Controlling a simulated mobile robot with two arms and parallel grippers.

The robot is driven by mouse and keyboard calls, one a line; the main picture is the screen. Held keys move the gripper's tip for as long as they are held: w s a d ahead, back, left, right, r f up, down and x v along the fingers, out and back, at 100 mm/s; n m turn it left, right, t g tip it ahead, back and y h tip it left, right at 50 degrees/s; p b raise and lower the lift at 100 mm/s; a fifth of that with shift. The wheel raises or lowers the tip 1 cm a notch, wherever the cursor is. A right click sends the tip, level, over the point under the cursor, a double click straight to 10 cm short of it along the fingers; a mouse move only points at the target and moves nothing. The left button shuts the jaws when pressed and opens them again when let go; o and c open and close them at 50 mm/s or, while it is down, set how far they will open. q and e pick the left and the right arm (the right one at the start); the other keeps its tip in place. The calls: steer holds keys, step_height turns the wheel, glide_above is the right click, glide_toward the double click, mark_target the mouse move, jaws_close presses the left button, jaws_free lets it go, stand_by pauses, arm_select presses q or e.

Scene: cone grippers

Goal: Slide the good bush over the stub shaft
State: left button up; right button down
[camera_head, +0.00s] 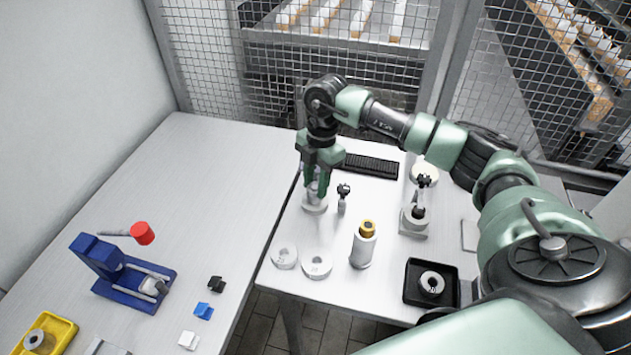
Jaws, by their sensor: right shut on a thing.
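My right gripper (317,189) reaches in from the right, points down and is shut on a small grey part, mostly hidden between its fingers. Directly below is a pale round base (314,206) on the table; I cannot tell whether the held part touches it or sits around a shaft there. A grey ring-shaped bush (432,284) lies in a black tray (411,293) at the front right. Another ring (37,340) lies in a yellow tray (62,335) at the lower left. Which one is the good bush is not clear. My left gripper is out of view.
Two pale discs with holes (284,257) (317,263) and an upright cylinder with a brass-coloured top (363,245) stand in front of the gripper. A small dark-topped post (343,196) is close on its right. A blue press (120,270) with a red knob stands left.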

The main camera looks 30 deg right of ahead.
steer(key=shift+f, duration=0.4)
steer(key=c, duration=0.9)
jaws_free()
steer(key=shift+w+d+r+b, duration=0.15)
steer(key=shift+r+b, duration=0.15)
steer(key=shift+r, duration=1)
steer(key=shift+s+d+r+b, duration=0.1)
steer(key=shift+d+r+b, duration=0.15)
steer(key=shift+r, duration=1.05)
steer(key=shift+w+d+r+b, duration=0.1)
steer(key=shift+r+b, duration=0.2)
steer(key=shift+r, duration=1)
